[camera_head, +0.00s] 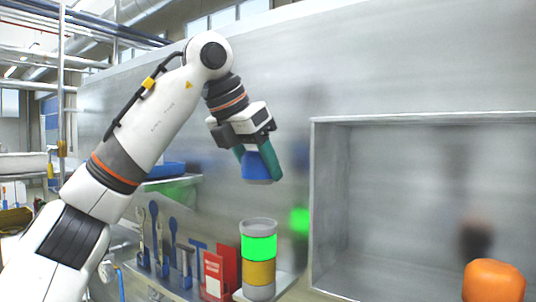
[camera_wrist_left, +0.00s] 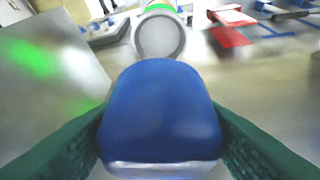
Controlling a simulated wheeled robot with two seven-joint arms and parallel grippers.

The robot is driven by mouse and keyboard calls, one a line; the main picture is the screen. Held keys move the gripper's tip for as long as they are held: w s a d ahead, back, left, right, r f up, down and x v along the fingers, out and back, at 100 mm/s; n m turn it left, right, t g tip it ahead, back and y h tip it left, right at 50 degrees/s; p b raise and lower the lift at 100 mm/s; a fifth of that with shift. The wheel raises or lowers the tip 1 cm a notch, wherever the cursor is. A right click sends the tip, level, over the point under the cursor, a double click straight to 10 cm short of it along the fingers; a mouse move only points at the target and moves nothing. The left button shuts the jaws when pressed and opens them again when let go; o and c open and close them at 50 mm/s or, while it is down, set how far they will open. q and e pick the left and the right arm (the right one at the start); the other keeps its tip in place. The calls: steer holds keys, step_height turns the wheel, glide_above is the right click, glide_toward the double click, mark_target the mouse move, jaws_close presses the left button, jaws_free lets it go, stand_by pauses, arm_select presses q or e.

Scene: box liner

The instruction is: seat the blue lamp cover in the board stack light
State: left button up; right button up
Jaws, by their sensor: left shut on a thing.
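My left gripper (camera_head: 257,160) is shut on the blue lamp cover (camera_head: 257,170), between its green fingers. It holds the cover in the air above the stack light. In the left wrist view the cover (camera_wrist_left: 160,112) fills the middle between the two fingers. The stack light (camera_head: 259,262) stands upright below, with a grey top rim, a lit green section and an amber section. Its round grey top (camera_wrist_left: 159,37) shows just beyond the cover in the left wrist view. The cover and the stack light are apart. My right gripper is not in view.
A metal wall (camera_head: 330,60) rises behind. An open metal recess (camera_head: 365,200) is at the right, with an orange object (camera_head: 493,281) in front. A blue tray (camera_head: 168,170) sits on a shelf.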

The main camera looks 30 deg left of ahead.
mark_target(257, 183)
arm_select(q)
step_height(257, 183, down, 3)
steer(key=shift+a+f, duration=0.1)
steer(key=shift+f, duration=0.1)
step_height(257, 183, down, 2)
steer(key=shift+f+b, duration=0.15)
steer(key=shift+b, duration=0.65)
steer(key=shift+f, duration=0.25)
steer(key=shift+f, duration=0.1)
steer(key=shift+f+b, duration=0.6)
steer(key=shift+b, duration=0.1)
